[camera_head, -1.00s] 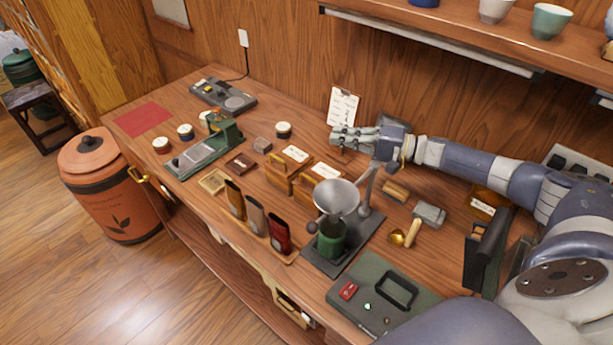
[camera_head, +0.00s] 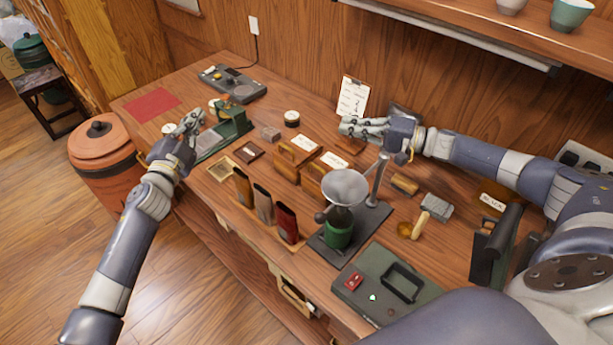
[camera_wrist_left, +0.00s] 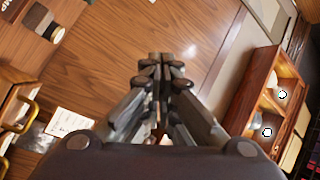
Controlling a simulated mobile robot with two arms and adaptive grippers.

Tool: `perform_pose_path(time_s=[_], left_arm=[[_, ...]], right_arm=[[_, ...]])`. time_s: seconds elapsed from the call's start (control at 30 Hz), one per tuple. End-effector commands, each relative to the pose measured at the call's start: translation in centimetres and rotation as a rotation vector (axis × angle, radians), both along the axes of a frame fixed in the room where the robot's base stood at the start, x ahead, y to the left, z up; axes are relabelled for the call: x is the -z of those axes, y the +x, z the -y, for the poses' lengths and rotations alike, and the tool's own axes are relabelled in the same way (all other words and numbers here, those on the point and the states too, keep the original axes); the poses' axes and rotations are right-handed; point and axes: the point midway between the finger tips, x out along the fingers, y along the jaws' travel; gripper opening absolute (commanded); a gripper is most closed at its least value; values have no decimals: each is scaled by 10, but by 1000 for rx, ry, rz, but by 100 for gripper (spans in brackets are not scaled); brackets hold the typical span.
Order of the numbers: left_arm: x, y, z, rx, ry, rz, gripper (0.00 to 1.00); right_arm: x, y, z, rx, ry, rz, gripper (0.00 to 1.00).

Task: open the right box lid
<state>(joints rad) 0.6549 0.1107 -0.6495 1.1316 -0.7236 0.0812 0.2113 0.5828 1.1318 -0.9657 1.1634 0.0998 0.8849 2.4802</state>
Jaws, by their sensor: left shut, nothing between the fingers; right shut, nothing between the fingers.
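Two wooden boxes with pale labels stand side by side mid-table in the head view: the left box (camera_head: 288,168) and the right box (camera_head: 314,178). The right box's lid (camera_head: 331,163) looks closed, though the funnel stand partly hides this box. My right gripper (camera_head: 346,126) is shut and empty, behind and above the right box, in front of the clipboard.
A funnel (camera_head: 345,186) on a stand is close in front of the right box. Several upright pouches (camera_head: 263,202) line the front. A clipboard (camera_head: 353,96) leans at the wall. A shelf (camera_head: 470,30) overhangs the back. An orange bin (camera_head: 100,150) stands left.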

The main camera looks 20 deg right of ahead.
Motion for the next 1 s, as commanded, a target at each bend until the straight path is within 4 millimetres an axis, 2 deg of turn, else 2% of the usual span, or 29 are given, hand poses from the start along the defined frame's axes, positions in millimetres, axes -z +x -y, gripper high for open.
perform_pose_path(time_s=[0.03,0.1,0.2,0.3,0.37,0.5,0.6,0.73,0.9,1.0], left_arm=[[-27,-11,26,76,70,101,0],[-51,-31,59,179,172,229,0],[-70,-66,102,322,328,402,0],[-73,-103,137,462,490,561,0],[-69,-125,154,545,592,651,0],[-44,-171,180,731,840,845,0],[-20,-197,186,856,1028,973,0],[14,-218,182,1003,1282,1115,0],[48,-224,161,1144,1582,1241,0],[58,-222,149,1193,1713,1283,0]], right_arm=[[0,0,0,0,0,0,0],[0,0,0,0,0,0,0],[0,0,0,0,0,0,0],[0,0,0,0,0,0,0],[0,0,0,0,0,0,0],[0,0,0,0,0,0,0],[0,0,0,0,0,0,0],[0,0,0,0,0,0,0],[0,0,0,0,0,0,0],[0,0,0,0,0,0,0]])
